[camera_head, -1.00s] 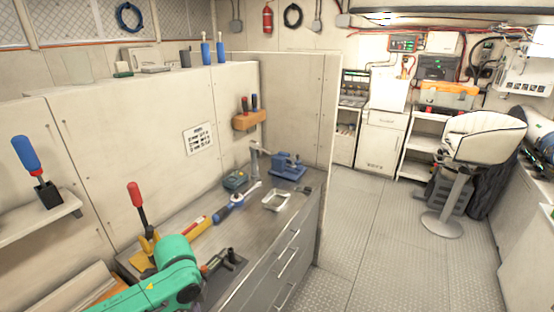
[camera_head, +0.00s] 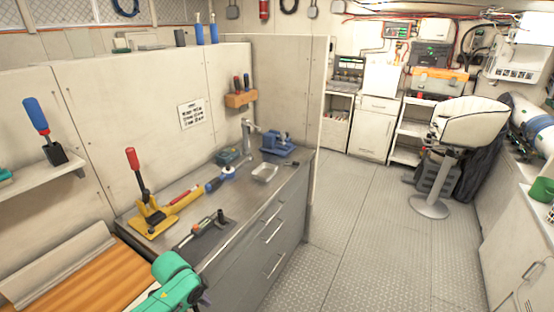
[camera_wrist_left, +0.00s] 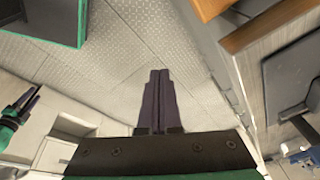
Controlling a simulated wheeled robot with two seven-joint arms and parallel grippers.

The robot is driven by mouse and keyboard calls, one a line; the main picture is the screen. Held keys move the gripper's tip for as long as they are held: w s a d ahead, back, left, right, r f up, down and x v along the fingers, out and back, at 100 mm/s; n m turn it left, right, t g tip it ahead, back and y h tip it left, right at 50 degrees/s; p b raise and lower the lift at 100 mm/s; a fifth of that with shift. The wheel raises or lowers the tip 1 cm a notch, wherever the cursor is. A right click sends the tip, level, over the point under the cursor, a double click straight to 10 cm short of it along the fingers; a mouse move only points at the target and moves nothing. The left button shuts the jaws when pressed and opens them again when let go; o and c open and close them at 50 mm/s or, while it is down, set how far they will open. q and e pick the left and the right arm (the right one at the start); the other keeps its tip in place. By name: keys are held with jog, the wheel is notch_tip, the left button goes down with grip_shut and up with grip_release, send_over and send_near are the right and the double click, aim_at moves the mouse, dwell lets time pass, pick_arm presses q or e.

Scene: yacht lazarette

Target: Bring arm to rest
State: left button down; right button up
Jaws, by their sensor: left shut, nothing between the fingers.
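My left arm (camera_head: 178,284) is green and shows at the bottom of the head view, in front of the workbench. Only a small dark part of its gripper (camera_head: 205,298) shows there, low beside the drawers. In the left wrist view my left gripper (camera_wrist_left: 159,74) has its two dark fingers together, with nothing between them, above the patterned metal floor. Another green and dark gripper, which looks like my right one (camera_wrist_left: 27,100), shows at the left edge of the left wrist view. It is too small and cut off to tell its jaw state. My right arm is not in the head view.
The workbench (camera_head: 232,197) holds a yellow-based red-handled tool (camera_head: 152,218), a blue vise (camera_head: 277,143), a metal tray (camera_head: 264,173) and a dark holder with a tool (camera_head: 205,235). An orange slatted surface (camera_head: 95,280) lies at lower left. The floor (camera_head: 350,230) to the right is clear.

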pick_arm(q)
jog(key=s+a+f+n+b, duration=0.2)
jog(key=s+f, duration=0.2)
jog(key=f, duration=0.5)
jog(key=s+a+f+n+y+b, duration=0.1)
jog(key=s+a+f+n, duration=0.15)
jog(key=s+f, duration=0.45)
jog(key=s+a+f+n+b, duration=0.2)
jog(key=f+n, duration=0.1)
jog(key=f, duration=0.8)
jog(key=s+f+b, duration=0.1)
jog(key=s+f, duration=0.3)
jog(key=s, duration=0.4)
jog(key=s+d+f+n+b, duration=0.1)
jog(key=s+f, duration=0.3)
jog(key=s, duration=0.4)
jog(key=s+f+n+g, duration=0.1)
jog(key=s+f, duration=0.3)
jog(key=s, duration=0.5)
jog(key=shift+d+y+b, duration=0.3)
jog(key=shift+b, duration=0.1)
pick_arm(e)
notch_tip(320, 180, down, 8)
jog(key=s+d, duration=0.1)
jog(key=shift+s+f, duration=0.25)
pick_arm(q)
jog(key=shift+n, duration=0.25)
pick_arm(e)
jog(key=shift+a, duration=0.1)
